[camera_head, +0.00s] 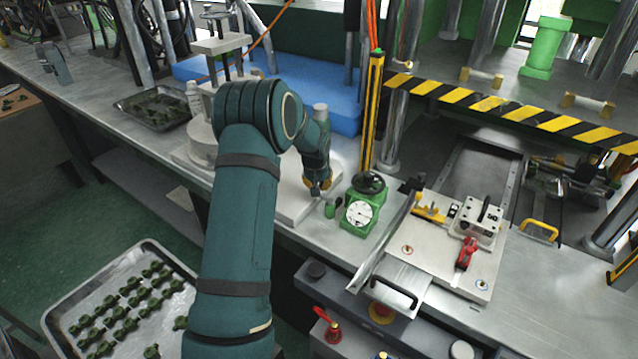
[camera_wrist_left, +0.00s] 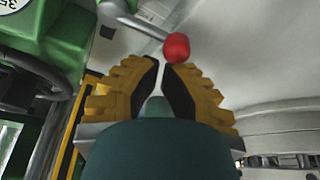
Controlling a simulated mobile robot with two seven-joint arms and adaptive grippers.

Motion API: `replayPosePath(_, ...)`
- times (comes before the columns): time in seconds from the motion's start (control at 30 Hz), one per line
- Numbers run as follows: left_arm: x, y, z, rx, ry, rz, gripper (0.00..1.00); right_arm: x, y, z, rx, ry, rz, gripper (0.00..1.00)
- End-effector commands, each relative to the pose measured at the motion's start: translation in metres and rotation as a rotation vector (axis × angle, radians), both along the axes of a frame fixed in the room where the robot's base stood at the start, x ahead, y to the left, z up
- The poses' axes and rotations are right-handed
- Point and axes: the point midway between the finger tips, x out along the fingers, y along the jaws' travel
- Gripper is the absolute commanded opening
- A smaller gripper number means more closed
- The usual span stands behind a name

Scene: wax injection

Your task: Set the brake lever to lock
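The brake lever (camera_wrist_left: 148,27) shows in the left wrist view as a thin metal rod ending in a red ball knob (camera_wrist_left: 176,48). The knob is just beyond the fingertips of my left gripper (camera_wrist_left: 160,67) and slightly to their right. The yellow-and-black fingers are almost together, with only a narrow gap at the tips and nothing held between them. In the head view, my left gripper (camera_head: 318,190) points down beside the green gauge unit (camera_head: 358,212). I cannot make out the lever there. My right gripper is in neither view.
A yellow post (camera_head: 373,105) stands behind the gauge. The mould plate with a red clamp (camera_head: 466,252) lies to the right, below a striped press edge (camera_head: 500,106). A tray (camera_head: 50,318) of green parts is at lower left.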

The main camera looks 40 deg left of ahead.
Motion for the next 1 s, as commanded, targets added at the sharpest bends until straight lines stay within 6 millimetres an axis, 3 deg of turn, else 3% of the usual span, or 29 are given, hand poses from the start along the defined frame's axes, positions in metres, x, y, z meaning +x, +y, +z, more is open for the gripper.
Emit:
replayPosePath(0.67, -0.007, 0.000, 0.000, 0.000, 0.000, 0.129, 0.00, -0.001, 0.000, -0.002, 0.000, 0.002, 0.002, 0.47)
replayPosePath(1.0, -0.019, -0.001, 0.000, 0.001, 0.002, 0.338, 0.00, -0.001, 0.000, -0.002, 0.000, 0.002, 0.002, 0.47)
